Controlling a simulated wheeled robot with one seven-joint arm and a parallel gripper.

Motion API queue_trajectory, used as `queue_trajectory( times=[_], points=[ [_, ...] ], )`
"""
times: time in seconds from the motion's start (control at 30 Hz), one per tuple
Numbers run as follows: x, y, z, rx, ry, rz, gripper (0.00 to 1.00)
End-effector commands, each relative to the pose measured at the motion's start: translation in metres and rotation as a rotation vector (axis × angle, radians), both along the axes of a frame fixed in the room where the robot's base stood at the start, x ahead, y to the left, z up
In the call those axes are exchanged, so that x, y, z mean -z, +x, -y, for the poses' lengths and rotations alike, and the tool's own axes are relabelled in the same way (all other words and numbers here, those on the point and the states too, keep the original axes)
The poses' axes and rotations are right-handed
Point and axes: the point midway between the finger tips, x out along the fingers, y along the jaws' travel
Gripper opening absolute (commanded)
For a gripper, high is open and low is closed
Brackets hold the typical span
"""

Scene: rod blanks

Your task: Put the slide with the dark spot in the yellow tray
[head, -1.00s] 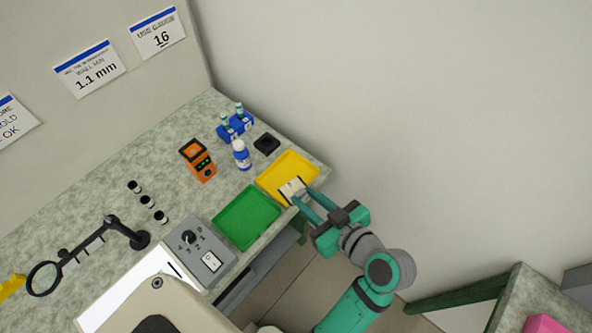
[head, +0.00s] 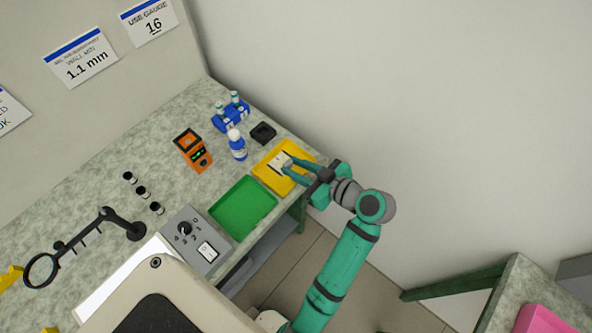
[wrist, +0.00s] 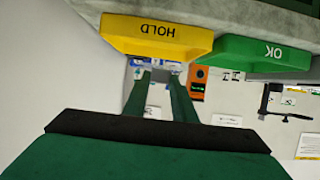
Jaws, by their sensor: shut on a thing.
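My gripper (head: 286,167) is shut on a pale slide (head: 277,161), over the yellow tray (head: 265,183) in the head view. The slide shows small dark marks, but I cannot make out a distinct spot. I cannot tell whether it touches the tray floor. In the wrist view, the yellow tray (wrist: 157,36) carries the word HOLD and my two green fingers reach forward below it; the slide is not clear there.
A green tray (head: 243,208) marked OK in the wrist view stands beside the yellow one. A grey dial box (head: 190,229), orange meter (head: 194,152), blue-labelled bottle (head: 237,146), blue vial rack (head: 231,116) and black block (head: 263,132) stand nearby.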

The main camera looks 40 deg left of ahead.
Motion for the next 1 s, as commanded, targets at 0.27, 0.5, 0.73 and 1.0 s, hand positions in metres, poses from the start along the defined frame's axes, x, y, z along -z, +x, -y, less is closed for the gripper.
queue_trajectory(
  times=[0.27, 0.5, 0.73, 1.0],
  points=[
    [0.016, 0.012, -0.007, 0.0, 0.001, 0.001, 0.03],
    [0.045, 0.013, -0.009, 0.0, 0.0, -0.002, 0.03],
    [0.049, 0.014, -0.009, 0.001, 0.001, 0.001, 0.03],
    [0.055, 0.014, -0.009, 0.0, 0.001, 0.0, 0.03]
  ],
)
